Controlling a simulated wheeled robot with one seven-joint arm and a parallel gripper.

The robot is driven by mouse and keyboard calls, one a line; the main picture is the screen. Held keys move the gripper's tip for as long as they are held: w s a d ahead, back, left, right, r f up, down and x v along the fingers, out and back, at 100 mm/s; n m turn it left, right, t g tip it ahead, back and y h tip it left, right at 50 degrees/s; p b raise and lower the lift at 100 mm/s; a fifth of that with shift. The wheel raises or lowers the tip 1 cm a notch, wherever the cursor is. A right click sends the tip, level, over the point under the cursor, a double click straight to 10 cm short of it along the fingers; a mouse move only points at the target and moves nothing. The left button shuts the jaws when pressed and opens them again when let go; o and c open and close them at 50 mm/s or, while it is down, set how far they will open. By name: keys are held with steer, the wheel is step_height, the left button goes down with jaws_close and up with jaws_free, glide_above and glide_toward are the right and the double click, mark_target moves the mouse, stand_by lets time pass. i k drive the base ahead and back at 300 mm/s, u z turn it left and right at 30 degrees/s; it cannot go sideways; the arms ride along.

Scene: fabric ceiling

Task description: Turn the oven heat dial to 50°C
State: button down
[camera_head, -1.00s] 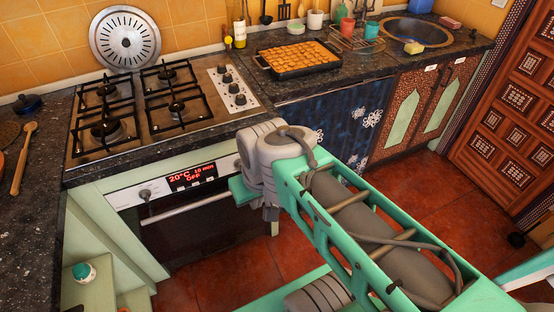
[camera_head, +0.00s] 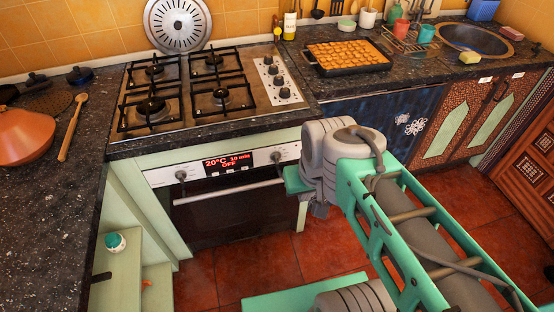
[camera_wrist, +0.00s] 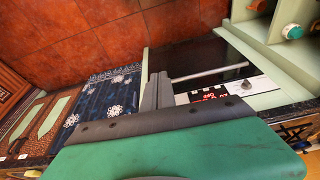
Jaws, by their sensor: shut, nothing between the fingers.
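The oven (camera_head: 230,208) stands under the hob, door closed. Its white front panel has a display (camera_head: 228,163) reading 20°C, 10 min and OFF. One dial (camera_head: 181,176) sits left of the display and another dial (camera_head: 276,156) right of it, partly beside my arm. I cannot tell from markings which is the heat dial. In the wrist view the oven appears turned over, with the display (camera_wrist: 208,96) and one dial (camera_wrist: 246,85). My gripper (camera_wrist: 158,88) is shut and empty, in front of the oven and apart from that dial. In the head view its fingers are hidden.
The oven door handle (camera_head: 225,192) sticks out below the panel. A gas hob (camera_head: 190,118) and counter lie above. Open green shelves (camera_head: 120,275) stand left of the oven. A blue patterned curtain (camera_head: 375,128) hangs to the right.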

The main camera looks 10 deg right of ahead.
mark_target(275, 157)
steer(key=u, duration=0.5)
steer(key=k, duration=0.6)
steer(key=u, duration=1)
steer(key=i, duration=1)
steer(key=z, duration=0.4)
